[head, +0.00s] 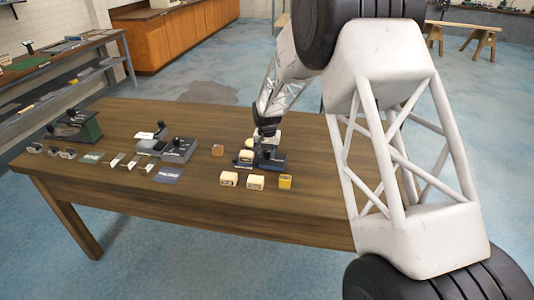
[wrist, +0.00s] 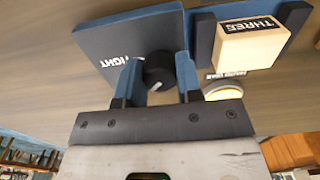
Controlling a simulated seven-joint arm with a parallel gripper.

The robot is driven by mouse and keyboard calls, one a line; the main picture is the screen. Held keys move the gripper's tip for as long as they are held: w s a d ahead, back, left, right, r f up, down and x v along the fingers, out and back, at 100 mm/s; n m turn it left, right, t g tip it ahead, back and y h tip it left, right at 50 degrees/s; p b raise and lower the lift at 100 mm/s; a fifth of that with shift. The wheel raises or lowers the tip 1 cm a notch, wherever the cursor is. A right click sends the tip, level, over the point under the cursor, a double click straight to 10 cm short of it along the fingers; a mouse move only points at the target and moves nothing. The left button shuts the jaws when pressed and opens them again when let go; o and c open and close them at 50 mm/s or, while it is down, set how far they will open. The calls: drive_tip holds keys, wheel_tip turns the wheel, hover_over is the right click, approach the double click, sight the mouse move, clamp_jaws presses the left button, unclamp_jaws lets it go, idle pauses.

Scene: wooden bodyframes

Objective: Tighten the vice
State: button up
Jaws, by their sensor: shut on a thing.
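The vice (head: 272,160) is a dark blue fixture on the wooden table in the head view. In the wrist view its blue base plate (wrist: 105,45) bears lettering partly hidden by a finger, with "IGHT" readable. A pale wooden block (wrist: 248,42) marked "THREE" sits between dark jaw pieces; it also shows in the head view (head: 246,156). A black round knob (wrist: 158,72) with a pale mark stands on the plate. My gripper (wrist: 159,68) has its two blue fingers on either side of this knob, shut on it. In the head view, my gripper (head: 266,132) is over the vice.
Loose blocks (head: 229,179) (head: 256,182) lie in front of the vice, with a yellow one (head: 285,182) beside them. An orange-brown block (head: 217,150) lies to the left. Dark fixtures (head: 180,149) (head: 75,127) stand farther left.

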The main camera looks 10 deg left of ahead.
sight(267, 152)
drive_tip(key=m, duration=0.5)
drive_tip(key=shift+m, duration=0.3)
drive_tip(key=m, duration=0.5)
idle(0.4)
drive_tip(key=o, duration=0.9)
drive_tip(key=shift+o, duration=0.2)
drive_tip(key=shift+r, duration=3.95)
